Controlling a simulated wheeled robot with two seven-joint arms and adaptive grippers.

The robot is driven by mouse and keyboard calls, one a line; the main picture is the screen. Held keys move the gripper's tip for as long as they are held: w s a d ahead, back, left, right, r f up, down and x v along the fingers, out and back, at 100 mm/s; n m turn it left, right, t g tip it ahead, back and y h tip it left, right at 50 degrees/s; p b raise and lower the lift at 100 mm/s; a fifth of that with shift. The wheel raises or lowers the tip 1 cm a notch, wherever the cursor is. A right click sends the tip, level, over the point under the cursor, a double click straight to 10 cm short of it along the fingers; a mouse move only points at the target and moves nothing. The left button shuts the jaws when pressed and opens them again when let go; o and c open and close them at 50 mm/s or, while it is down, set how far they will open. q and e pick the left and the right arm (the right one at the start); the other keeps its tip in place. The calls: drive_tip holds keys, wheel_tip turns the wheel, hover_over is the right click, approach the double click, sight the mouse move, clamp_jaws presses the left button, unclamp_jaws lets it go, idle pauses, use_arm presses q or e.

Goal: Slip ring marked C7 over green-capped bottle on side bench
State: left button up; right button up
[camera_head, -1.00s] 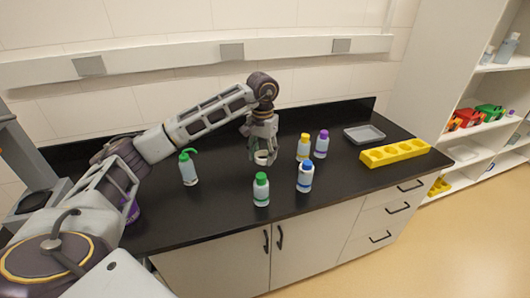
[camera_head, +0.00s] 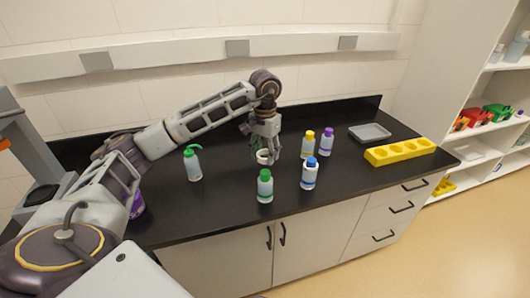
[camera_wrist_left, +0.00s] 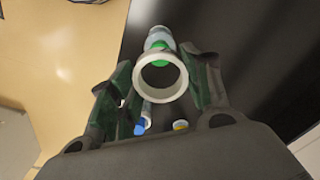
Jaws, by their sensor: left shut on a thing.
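My left gripper (camera_head: 264,148) is shut on a pale ring (camera_head: 263,157) and holds it above the black bench. In the left wrist view the ring (camera_wrist_left: 160,98) sits between the fingers with its hole facing the camera; no marking on it is legible. A white bottle with a green screw cap (camera_head: 265,187) stands upright near the front edge, in front of the gripper in the head view. In the left wrist view its green cap (camera_wrist_left: 160,46) shows just beyond the ring's upper rim; the ring is apart from it. My right gripper is not in view.
A blue-capped bottle (camera_head: 309,174), a yellow-capped bottle (camera_head: 308,146) and a purple-capped bottle (camera_head: 326,143) stand right of the gripper. A green-topped wash bottle (camera_head: 193,164) stands left. A yellow holed rack (camera_head: 400,152) and grey tray (camera_head: 370,132) lie further right.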

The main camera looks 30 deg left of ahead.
sight(265, 172)
use_arm(q)
drive_tip(key=shift+f, duration=0.15)
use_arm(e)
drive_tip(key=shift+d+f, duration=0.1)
use_arm(q)
drive_tip(key=shift+f+b, duration=0.45)
drive_tip(key=shift+f, duration=0.25)
drive_tip(key=shift+f+b, duration=0.6)
drive_tip(key=shift+f, duration=0.6)
drive_tip(key=shift+f+b, duration=0.65)
drive_tip(key=shift+f, duration=0.15)
drive_tip(key=shift+f+b, duration=0.3)
drive_tip(key=shift+f, duration=0.35)
drive_tip(key=shift+b, duration=0.3)
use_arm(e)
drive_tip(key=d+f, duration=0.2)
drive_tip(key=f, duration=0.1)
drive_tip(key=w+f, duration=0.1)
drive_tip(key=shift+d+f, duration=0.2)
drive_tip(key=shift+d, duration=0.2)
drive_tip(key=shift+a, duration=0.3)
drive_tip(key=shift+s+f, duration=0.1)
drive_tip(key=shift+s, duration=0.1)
